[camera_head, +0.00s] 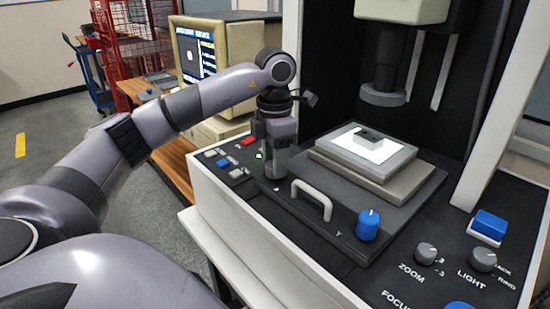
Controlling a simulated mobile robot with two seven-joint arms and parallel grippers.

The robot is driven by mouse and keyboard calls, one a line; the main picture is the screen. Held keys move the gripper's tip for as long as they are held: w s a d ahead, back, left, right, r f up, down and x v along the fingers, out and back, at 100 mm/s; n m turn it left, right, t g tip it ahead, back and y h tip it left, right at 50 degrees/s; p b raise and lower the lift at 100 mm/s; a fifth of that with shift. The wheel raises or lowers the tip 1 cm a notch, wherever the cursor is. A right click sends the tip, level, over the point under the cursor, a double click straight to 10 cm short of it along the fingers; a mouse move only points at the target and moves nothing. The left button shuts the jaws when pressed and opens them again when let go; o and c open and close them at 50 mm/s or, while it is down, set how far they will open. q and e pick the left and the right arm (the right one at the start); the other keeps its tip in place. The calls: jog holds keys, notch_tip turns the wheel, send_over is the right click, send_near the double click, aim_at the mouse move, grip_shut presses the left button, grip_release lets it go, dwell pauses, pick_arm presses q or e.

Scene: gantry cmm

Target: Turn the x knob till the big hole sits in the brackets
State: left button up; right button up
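My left gripper (276,178) points down at the front left of the machine's black base, left of the white handle. I cannot tell whether its fingers are open or shut. No x knob shows clearly; the gripper covers the spot under it. A blue knob (367,225) marked Y stands upright right of the handle. A small dark part (370,137) lies on the lit white plate of the stage (375,178). The monitor (197,55) at the back left shows a dark picture with a pale round shape and text; brackets are too small to make out. My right gripper is not in view.
The white handle (312,196) stands close right of the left gripper. Small buttons (248,141) lie to its left. Zoom (426,253) and light (483,260) knobs and a blue switch (489,225) are at the right. The lens (384,93) hangs above the stage.

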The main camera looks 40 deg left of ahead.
pick_arm(q)
jog(key=shift+c, duration=1)
jog(key=m+p, duration=0.1)
jog(key=m, duration=0.3)
jog(key=shift+r+p, duration=0.1)
jog(key=shift+p, duration=0.2)
jog(key=m+p, duration=0.1)
jog(key=m, duration=0.5)
jog(key=shift+w, duration=0.1)
jog(key=m, duration=0.6)
jog(key=shift+m+p, duration=0.4)
jog(key=m, duration=0.6)
